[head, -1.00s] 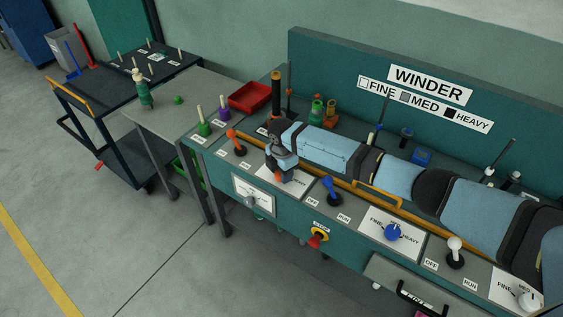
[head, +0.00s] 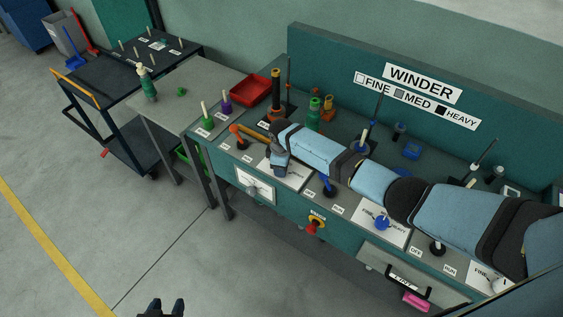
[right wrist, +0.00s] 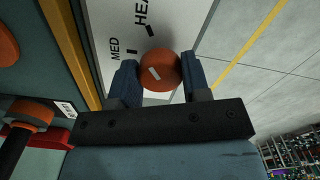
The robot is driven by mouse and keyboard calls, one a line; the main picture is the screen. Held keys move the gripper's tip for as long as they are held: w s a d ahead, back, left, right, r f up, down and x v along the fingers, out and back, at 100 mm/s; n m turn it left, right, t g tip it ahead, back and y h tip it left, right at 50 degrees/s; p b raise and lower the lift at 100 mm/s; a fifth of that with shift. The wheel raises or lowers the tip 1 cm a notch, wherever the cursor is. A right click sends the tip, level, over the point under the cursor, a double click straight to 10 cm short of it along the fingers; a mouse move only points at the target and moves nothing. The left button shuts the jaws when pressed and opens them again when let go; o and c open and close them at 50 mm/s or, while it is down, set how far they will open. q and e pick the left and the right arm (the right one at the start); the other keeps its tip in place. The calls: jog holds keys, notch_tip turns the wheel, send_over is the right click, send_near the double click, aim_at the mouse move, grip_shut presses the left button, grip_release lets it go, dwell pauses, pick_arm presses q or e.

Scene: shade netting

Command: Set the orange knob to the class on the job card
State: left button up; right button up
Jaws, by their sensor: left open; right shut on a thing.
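The orange knob (right wrist: 160,70) sits between the two blue fingers of my right gripper (right wrist: 158,82) in the right wrist view. The fingers are shut on its sides. A short white mark on the knob slants toward the upper left, on the side of the MED label. Its plate (right wrist: 110,22) shows MED and part of HEAVY; FINE is hidden. In the head view my right gripper (head: 280,170) is over this plate (head: 296,178) and hides the knob. My left gripper (head: 165,307) is open and empty above the floor at the bottom edge. I cannot make out a job card.
The winder bench carries an orange lever (head: 238,132), a blue lever (head: 327,185), a blue knob (head: 382,222) and a yellow rail near my right arm. A red stop button (head: 313,229) is on its front. Left are a grey table and a dark cart (head: 115,70).

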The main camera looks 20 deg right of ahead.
jog(key=shift+m, duration=0.5)
jog(key=shift+p, duration=0.3)
jog(key=shift+m, duration=0.3)
jog(key=o, duration=0.9)
jog(key=shift+o, duration=0.2)
jog(key=shift+r, duration=0.1)
notch_tip(320, 180, up, 14)
jog(key=shift+f, duration=0.2)
